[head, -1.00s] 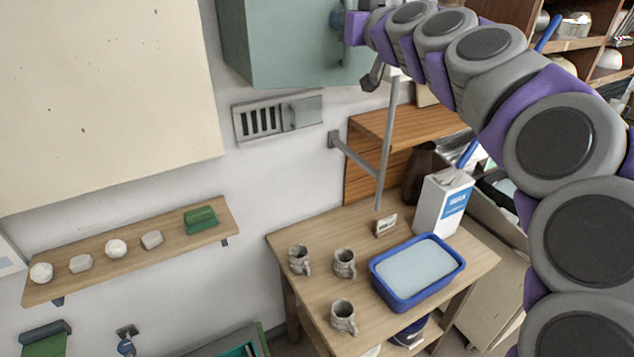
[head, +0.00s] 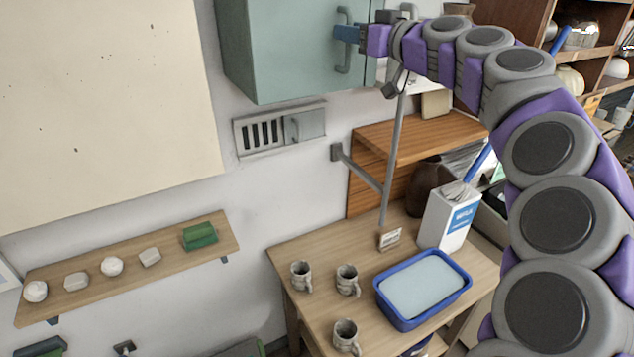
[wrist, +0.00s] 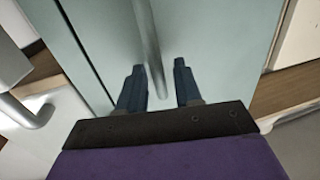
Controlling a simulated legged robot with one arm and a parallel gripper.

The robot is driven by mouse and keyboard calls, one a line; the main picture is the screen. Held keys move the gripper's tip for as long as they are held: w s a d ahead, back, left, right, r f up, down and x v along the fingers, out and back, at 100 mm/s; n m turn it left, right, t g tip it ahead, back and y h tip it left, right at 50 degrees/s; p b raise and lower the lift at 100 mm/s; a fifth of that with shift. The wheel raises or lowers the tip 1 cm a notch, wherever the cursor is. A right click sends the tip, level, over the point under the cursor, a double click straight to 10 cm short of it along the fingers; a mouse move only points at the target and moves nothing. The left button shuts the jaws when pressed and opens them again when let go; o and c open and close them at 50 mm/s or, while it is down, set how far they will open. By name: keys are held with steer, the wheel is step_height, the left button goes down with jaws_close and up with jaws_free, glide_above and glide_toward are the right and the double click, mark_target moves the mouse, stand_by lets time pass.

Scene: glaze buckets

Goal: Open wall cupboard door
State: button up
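The wall cupboard (head: 262,50) is pale green and hangs on the wall at the top middle of the head view. Its door looks shut and carries a grey vertical bar handle (head: 343,42). In the wrist view the handle (wrist: 147,35) runs down between the two dark blue fingers of my gripper (wrist: 160,85). The fingers are apart, with a gap visible on both sides of the bar. In the head view my gripper (head: 347,33) is at the handle, reaching in from the right. Its far finger is partly hidden there.
A grey rail (head: 388,165) stands out from the wall below the cupboard. A wooden table (head: 305,250) below holds mugs, a blue tub (head: 462,295) and a white carton (head: 447,215). A wall shelf (head: 150,275) is at left.

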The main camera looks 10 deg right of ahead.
steer(key=b+v, duration=0.2)
steer(key=v, duration=1.4)
steer(key=s+a+f+g+b, duration=0.2)
steer(key=s+a+f+g, duration=0.1)
steer(key=a+f, duration=0.4)
steer(key=s+a+f+g+b, duration=0.2)
steer(key=s+a+f+g, duration=0.1)
steer(key=a+f, duration=0.35)
steer(key=s+a+f+g+h+b, duration=0.1)
steer(key=s+f, duration=0.3)
steer(key=f, duration=0.4)
steer(key=s+a+f+g+h+b, duration=0.1)
steer(key=s+a+f+g+h, duration=0.1)
steer(key=f, duration=0.6)
steer(key=s+a+g, duration=0.1)
steer(key=s+a, duration=0.1)
steer(key=s, duration=0.1)
steer(key=shift+f+m+b, duration=0.25)
steer(key=shift+m+b, duration=0.1)
steer(key=shift+m, duration=0.05)
steer(key=shift+a, duration=0.15)
